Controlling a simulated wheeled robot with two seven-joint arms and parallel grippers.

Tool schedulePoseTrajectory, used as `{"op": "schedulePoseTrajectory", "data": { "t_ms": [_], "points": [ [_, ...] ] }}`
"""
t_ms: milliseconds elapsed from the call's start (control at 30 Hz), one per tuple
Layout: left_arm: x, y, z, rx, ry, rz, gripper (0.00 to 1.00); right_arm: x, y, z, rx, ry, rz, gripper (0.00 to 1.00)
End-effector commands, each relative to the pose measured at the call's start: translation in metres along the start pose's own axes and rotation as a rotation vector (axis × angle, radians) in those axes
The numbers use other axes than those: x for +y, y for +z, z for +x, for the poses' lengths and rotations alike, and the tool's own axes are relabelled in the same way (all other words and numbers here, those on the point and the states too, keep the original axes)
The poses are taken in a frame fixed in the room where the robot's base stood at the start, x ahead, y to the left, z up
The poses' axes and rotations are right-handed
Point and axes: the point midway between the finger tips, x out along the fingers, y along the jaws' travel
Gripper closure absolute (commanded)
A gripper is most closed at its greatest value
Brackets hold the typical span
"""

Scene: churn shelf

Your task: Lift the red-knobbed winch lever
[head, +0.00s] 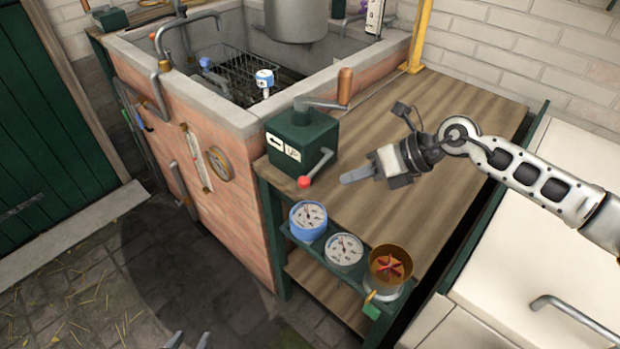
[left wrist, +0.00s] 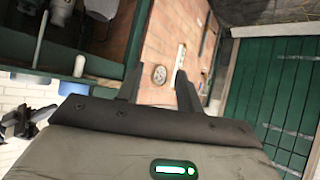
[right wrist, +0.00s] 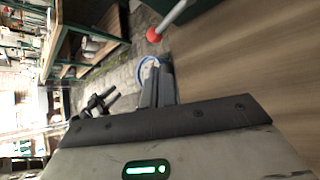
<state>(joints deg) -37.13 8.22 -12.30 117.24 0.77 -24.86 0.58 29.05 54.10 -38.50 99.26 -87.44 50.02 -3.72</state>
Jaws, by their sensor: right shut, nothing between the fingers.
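The green winch box (head: 310,133) stands on the wooden bench top. It has an arrow and "UP" label on its front and a crank with a wooden handle on top. Its grey lever (head: 321,163) slopes down to a red knob (head: 304,182). My right gripper (head: 343,180) is shut and empty, just right of the knob and apart from it. In the right wrist view the red knob (right wrist: 153,35) shows beyond the fingertips. My left gripper (head: 189,341) shows only its fingertips at the bottom edge. In the left wrist view it is open and empty (left wrist: 160,80).
A blue-rimmed gauge (head: 308,221), a white gauge (head: 344,250) and a brass cup (head: 390,266) sit on a green ledge along the bench front. A brick sink (head: 215,150) stands left of the bench. The bench top (head: 430,200) is clear around my right gripper.

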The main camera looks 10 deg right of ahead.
Motion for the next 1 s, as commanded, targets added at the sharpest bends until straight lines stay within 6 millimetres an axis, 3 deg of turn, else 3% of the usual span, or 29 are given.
{"op": "schedulePoseTrajectory", "data": {
  "t_ms": [267,700,1000],
  "points": [
    [0.002,0.012,-0.006,-0.031,0.004,0.0,0.64,0.001,0.0,0.004,-0.001,0.003,0.001,1.0],
    [0.0,0.002,-0.007,-0.016,0.001,0.005,0.64,0.002,0.001,0.075,-0.001,0.005,0.003,1.0],
    [-0.001,0.004,-0.005,-0.021,-0.002,0.006,0.64,0.001,0.001,0.1,-0.001,0.002,0.001,1.0]
  ]
}}
